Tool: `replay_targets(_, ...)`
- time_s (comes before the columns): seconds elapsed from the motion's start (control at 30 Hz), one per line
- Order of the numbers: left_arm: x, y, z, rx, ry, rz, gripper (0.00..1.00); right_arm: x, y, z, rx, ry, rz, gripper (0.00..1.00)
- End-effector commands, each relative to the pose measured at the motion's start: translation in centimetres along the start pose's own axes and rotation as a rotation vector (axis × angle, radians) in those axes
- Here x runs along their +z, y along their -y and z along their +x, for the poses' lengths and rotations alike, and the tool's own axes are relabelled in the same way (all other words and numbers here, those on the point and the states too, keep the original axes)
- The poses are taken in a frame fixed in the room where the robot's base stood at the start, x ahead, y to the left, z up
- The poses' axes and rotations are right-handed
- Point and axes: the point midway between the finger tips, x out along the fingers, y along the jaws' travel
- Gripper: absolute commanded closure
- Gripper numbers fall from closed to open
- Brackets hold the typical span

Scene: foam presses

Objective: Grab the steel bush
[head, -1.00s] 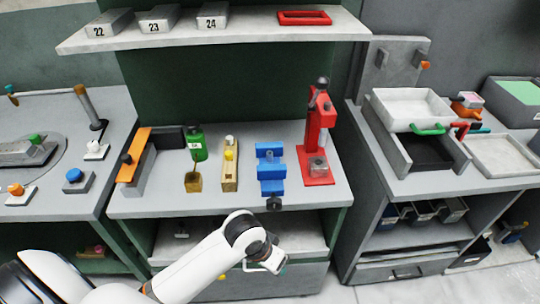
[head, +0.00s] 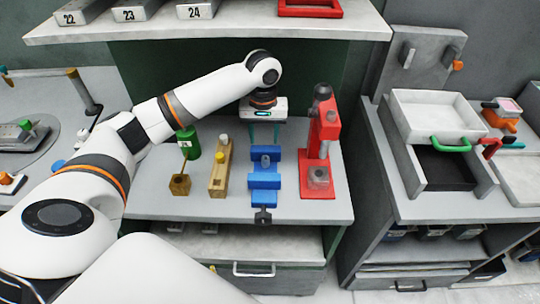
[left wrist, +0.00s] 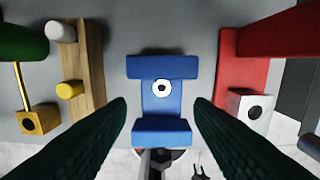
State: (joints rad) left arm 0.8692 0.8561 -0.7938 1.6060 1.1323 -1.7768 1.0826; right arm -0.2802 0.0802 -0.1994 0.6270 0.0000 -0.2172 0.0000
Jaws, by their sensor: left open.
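The steel bush (head: 265,161) is a small grey cylinder standing upright in the blue vise (head: 264,181), between its two jaws. In the left wrist view the bush (left wrist: 161,88) shows from above as a pale ring with a dark hole, near the middle of the blue vise (left wrist: 162,66). My left gripper (head: 264,135) points down above and slightly behind the vise in the head view, open and empty. In the left wrist view its dark fingers (left wrist: 160,104) lie on either side of the bush, apart from it. My right gripper is not in view.
A red press (head: 318,150) with a grey block on its base stands right of the vise. A numbered shelf (head: 230,30) hangs behind.

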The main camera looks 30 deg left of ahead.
Motion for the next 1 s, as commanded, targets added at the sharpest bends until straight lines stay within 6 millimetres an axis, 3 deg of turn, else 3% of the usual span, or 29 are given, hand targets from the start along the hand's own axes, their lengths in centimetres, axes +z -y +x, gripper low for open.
replay_targets(0.1, -0.1, 0.0, 2.2, 0.002, -0.004, 0.001, 0.53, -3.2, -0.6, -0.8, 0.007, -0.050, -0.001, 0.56)
replay_targets(0.23, 0.0, 0.1, 3.8, 0.000, -0.001, 0.003, 0.53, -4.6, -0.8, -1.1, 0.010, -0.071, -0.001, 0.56)
replay_targets(0.33, 0.0, 0.1, 4.5, -0.001, 0.000, 0.003, 0.53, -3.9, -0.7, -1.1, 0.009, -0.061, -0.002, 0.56)
replay_targets(0.57, 0.1, 0.4, 7.1, 0.001, -0.001, 0.002, 0.53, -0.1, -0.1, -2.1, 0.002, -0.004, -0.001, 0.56)
replay_targets(0.73, 0.1, 0.4, 9.3, 0.000, 0.000, 0.004, 0.53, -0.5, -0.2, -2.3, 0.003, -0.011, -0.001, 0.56)
replay_targets(1.0, 0.1, 0.4, 9.7, -0.001, 0.002, 0.005, 0.53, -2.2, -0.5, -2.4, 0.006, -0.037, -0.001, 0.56)
